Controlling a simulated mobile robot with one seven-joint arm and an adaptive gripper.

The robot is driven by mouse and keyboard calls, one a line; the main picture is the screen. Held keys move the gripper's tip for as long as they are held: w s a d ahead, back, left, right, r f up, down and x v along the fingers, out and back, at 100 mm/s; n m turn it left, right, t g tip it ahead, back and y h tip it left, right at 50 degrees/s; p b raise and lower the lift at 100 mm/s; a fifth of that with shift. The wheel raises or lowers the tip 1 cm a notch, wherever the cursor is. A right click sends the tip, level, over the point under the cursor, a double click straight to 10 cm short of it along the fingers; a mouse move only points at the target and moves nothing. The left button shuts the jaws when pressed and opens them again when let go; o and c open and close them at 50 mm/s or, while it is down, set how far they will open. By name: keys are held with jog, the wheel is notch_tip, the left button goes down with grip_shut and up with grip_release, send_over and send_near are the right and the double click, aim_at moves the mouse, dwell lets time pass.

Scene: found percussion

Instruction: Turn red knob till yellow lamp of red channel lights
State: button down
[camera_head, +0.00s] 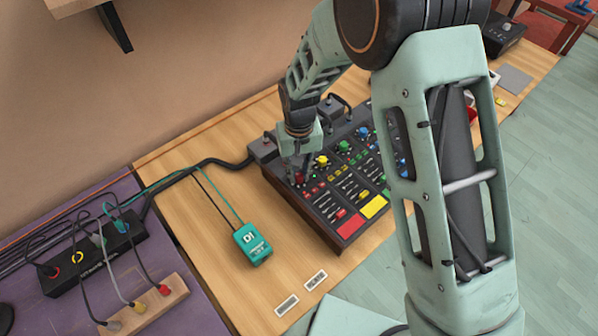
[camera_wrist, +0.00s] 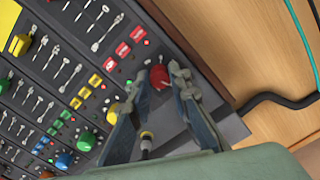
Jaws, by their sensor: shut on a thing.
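The red knob (camera_wrist: 160,77) is at the top of the red channel on the dark mixer (camera_head: 318,215). In the wrist view my gripper (camera_wrist: 158,74) has one finger on each side of it, shut on it. In the head view the red knob (camera_head: 299,178) shows just below my gripper (camera_head: 297,166), which points down at the mixer's left end. Red square buttons (camera_wrist: 123,50) lie beside the knob in the wrist view. Small indicator dots sit near the knob; one looks greenish (camera_wrist: 129,83). I cannot make out a lit yellow lamp in the red channel.
Yellow (camera_head: 322,160), green (camera_head: 344,146) and blue knobs stand beside the red one. Faders and coloured pads (camera_head: 350,225) fill the panel's front. A teal DI box (camera_head: 253,244) and a black cable (camera_head: 220,162) lie on the wooden table to the left.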

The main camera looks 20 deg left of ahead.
aim_at(299, 175)
jog(key=shift+m+b, duration=0.8)
jog(key=shift+m, duration=0.4)
jog(key=shift+m+b, duration=0.5)
jog(key=shift+m, duration=0.9)
jog(key=c, duration=1.8)
grip_release()
jog(key=shift+r, duration=0.15)
notch_tip(299, 175, up, 12)
jog(key=shift+w, duration=0.1)
